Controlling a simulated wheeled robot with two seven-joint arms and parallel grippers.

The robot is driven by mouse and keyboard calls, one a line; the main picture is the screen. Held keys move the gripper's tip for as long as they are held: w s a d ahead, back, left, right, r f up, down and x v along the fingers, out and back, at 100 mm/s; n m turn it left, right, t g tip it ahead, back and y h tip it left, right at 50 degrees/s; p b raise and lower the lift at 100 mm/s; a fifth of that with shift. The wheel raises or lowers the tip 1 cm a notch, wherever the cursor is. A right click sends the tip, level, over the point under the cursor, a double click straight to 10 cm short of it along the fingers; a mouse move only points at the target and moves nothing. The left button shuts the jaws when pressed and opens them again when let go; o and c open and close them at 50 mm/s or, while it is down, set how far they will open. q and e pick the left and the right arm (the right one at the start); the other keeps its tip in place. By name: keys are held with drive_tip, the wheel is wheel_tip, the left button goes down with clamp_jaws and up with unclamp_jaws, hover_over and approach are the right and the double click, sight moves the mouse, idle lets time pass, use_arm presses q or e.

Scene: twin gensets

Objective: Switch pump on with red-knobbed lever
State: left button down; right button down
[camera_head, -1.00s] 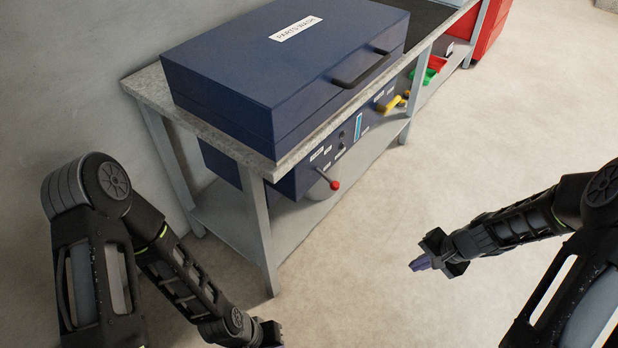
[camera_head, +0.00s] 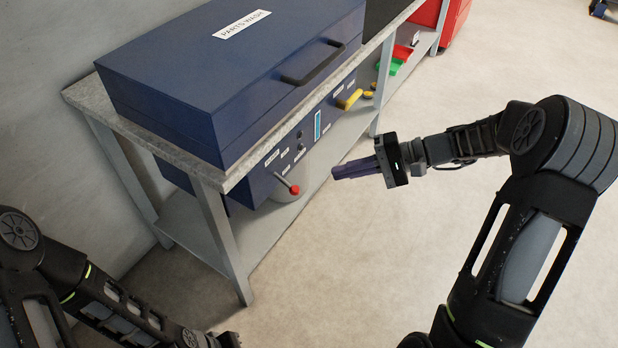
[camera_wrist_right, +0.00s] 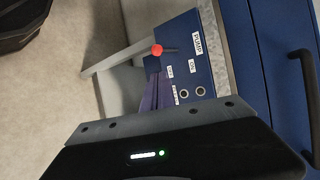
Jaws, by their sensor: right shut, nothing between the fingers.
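The red-knobbed lever (camera_head: 294,189) sticks out low from the front panel of the blue parts washer (camera_head: 268,88), below small white labels. In the right wrist view the red knob (camera_wrist_right: 157,50) shows beyond my fingertips, beside the labels PUMP, ON and OFF. My right gripper (camera_head: 338,172) is shut and empty, pointing left at the panel, a short way right of the knob and apart from it in the head view. My left gripper (camera_head: 228,340) is at the bottom edge, mostly cut off; its jaws cannot be made out.
The washer sits on a grey bench (camera_head: 76,92) with a lower shelf. A yellow handle (camera_head: 350,99) is farther along the panel.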

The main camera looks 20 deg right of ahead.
sight(286, 183)
drive_tip(key=x, duration=1)
drive_tip(key=shift+b, duration=0.45)
wheel_tip(286, 183, up, 4)
drive_tip(key=m+g+h+p, duration=0.2)
drive_tip(key=g+h+p, duration=0.2)
drive_tip(key=p, duration=1)
drive_tip(key=shift+s+h+p, duration=0.1)
drive_tip(key=shift+h+p, duration=0.2)
drive_tip(key=shift+h, duration=0.2)
drive_tip(key=shift+r, duration=0.15)
drive_tip(key=shift+r+p, duration=0.55)
drive_tip(key=shift+r, duration=0.2)
